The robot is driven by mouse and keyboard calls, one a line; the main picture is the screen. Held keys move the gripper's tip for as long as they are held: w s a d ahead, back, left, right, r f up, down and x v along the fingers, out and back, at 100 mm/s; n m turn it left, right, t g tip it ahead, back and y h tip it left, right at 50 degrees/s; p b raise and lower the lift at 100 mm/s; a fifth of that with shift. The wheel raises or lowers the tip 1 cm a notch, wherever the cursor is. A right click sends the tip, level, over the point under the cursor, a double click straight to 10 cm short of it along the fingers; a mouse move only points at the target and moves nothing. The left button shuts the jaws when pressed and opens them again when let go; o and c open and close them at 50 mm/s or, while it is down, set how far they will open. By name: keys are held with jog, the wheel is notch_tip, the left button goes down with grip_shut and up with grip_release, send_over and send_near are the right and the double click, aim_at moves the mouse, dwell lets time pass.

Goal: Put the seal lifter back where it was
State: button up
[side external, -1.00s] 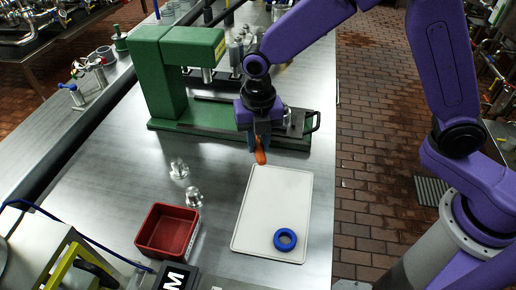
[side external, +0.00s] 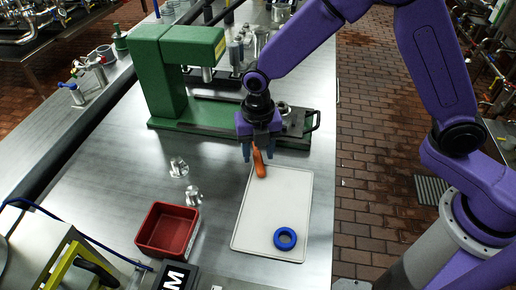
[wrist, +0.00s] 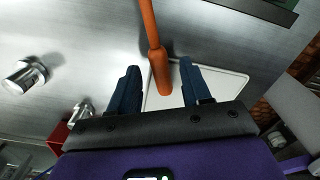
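The orange seal lifter (side external: 260,168) is at the far edge of the white board (side external: 257,230), with its near end over the board. My gripper (side external: 258,156) is right above it, fingers pointing down. In the wrist view the lifter (wrist: 158,68) runs between my two dark blue fingers, with a gap on each side, so the gripper is open around it. The lifter's far part is partly hidden by the gripper in the side view; I cannot tell exactly what it rests on there. A blue ring (side external: 285,238) lies on the board's near right part.
A green press-like fixture (side external: 170,80) stands just behind my gripper, its metal rail and handle close by. A red bin (side external: 167,230) and two clear-metal fittings (side external: 179,167) are to the left. Bare steel table lies between them and the board.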

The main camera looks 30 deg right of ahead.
aim_at(258, 157)
notch_tip(258, 157, up, 12)
jog(key=shift+r, duration=0.25)
dwell(0.4)
jog(key=s+d+m, duration=1.8)
jog(key=s+d, duration=0.2)
jog(key=s, duration=0.5)
jog(key=shift+d+f+m, duration=0.15)
jog(key=shift+f+m, duration=0.25)
jog(key=shift+f, duration=0.05)
